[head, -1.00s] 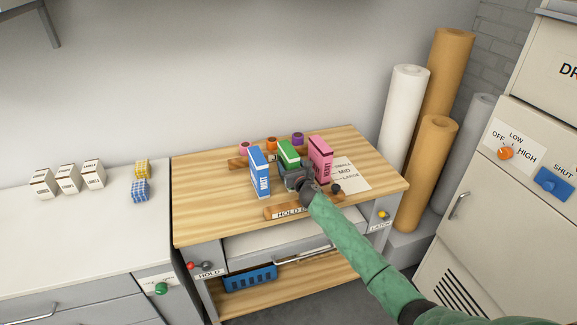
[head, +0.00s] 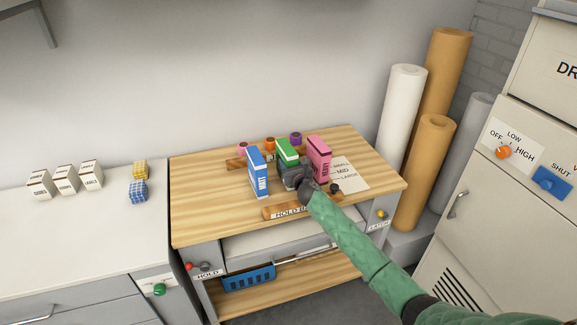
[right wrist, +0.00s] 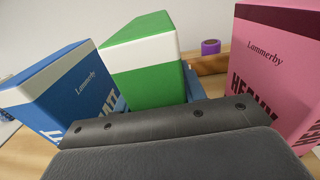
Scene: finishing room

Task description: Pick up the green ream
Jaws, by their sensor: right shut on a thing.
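The green ream (head: 287,152) stands on the wooden bench between a blue ream (head: 258,174) and a pink ream (head: 319,158). My right gripper (head: 293,175) is at its near side, shut on it. In the right wrist view the green ream (right wrist: 150,75) rises behind the dark gripper body (right wrist: 180,122), with its white-banded top tilted in the picture. The blue ream (right wrist: 62,90) is close on the left and the pink ream (right wrist: 275,75) on the right. The green ream's lower part is hidden by the gripper. My left gripper is not in view.
The wooden bench top (head: 210,215) is clear at its left. A size card (head: 352,176) lies at the right. Coloured rolls (head: 270,143) sit behind the reams. Small boxes (head: 65,179) stand on the white counter (head: 80,235). Tall rolls (head: 402,110) stand at the right.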

